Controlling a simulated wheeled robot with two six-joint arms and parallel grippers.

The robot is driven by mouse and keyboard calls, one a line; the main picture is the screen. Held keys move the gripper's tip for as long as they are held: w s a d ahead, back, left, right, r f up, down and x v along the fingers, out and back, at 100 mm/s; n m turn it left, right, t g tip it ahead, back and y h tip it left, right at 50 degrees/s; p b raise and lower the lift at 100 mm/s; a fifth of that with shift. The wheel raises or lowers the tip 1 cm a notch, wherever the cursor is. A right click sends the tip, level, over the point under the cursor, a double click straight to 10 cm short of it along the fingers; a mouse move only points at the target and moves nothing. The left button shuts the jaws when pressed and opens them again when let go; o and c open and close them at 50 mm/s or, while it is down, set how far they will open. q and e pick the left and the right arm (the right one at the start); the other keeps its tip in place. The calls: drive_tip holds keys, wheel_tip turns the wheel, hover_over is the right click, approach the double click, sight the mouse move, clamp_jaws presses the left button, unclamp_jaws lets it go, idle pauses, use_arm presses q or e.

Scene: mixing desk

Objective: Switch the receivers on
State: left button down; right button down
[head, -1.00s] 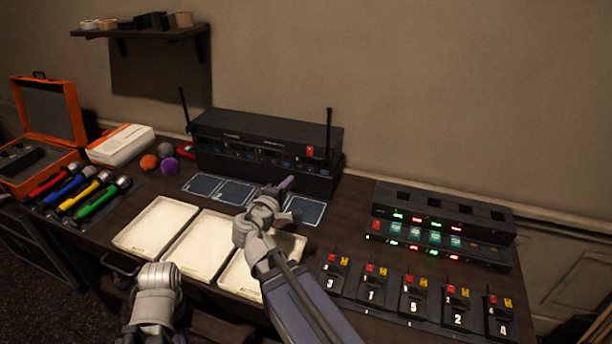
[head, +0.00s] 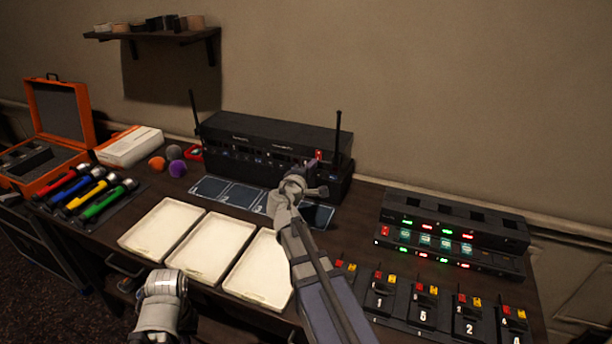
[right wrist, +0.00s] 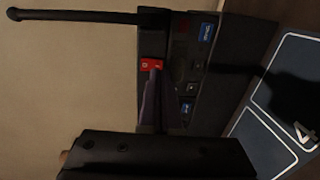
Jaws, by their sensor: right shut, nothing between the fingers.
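The receivers are black rack units (head: 262,133) stacked at the back middle of the desk, with an upright antenna at each end. A red switch (head: 319,155) shows near the right end of their front; it is also in the right wrist view (right wrist: 151,64). Small blue displays (right wrist: 206,32) are on the front there. My right gripper (head: 316,172) is at the right part of the receivers' front. In the right wrist view its shut fingers (right wrist: 152,95) are empty and end close to the red switch; contact cannot be told. My left arm is low in the head view, its fingers out of sight.
Cream trays (head: 212,248) lie in front, with blue marked mats (head: 243,196) behind them. A charger (head: 450,235) with green and red lights and numbered packs (head: 422,310) stand at right. Coloured microphones (head: 92,190) and an orange case (head: 62,118) are at left.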

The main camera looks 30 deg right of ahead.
sight(319, 159)
drive_tip(key=shift+x, duration=1.1)
drive_tip(key=shift+w+d+f+b, duration=0.3)
drive_tip(key=shift+b, duration=0.15)
drive_tip(key=shift+r, duration=0.1)
drive_tip(key=shift+s, duration=0.1)
